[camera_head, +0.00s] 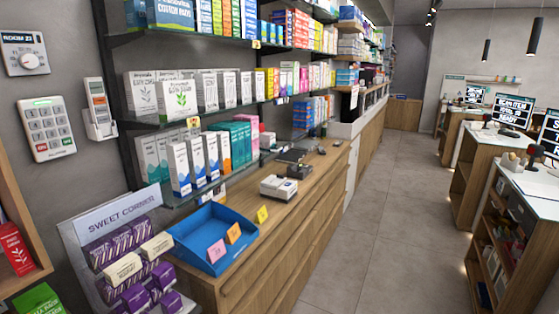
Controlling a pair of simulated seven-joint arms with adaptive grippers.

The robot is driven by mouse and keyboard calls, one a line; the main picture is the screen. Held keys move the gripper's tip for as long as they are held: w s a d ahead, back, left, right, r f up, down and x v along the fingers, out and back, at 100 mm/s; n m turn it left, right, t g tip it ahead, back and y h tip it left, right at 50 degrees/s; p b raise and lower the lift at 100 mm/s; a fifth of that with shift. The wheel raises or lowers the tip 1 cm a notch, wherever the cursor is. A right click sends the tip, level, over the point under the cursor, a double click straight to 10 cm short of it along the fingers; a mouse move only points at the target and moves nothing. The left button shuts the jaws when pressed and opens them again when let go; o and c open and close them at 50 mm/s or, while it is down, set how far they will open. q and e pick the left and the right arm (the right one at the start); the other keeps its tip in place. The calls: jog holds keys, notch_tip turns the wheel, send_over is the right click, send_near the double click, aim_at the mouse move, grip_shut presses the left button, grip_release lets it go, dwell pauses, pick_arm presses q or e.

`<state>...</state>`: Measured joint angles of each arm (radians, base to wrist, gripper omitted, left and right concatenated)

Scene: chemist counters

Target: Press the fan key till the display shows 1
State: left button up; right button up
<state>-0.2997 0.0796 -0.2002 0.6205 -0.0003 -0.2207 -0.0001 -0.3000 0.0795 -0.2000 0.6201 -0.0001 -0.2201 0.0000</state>
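No key marked as a fan key can be read at this size, and no display showing 1 can be made out. On the left wall hang a white thermostat (27,54) with a dial and a display reading about "ROOM 22", a white keypad (48,129) with grey keys, a red key, a green key and a lit green strip, and a slim white handset (96,98) with orange and grey patches. The handset sits upright in a white wall holder (102,129). Its small markings are too small to read. Neither of my grippers is in view.
A wooden counter (290,225) runs along the left wall below shelves of boxes. It bears a blue tray (201,242) and a small white device (279,187). A "Sweet Corner" stand (117,214) is below the wall units. The grey floor (380,210) is clear; checkout counters are at right.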

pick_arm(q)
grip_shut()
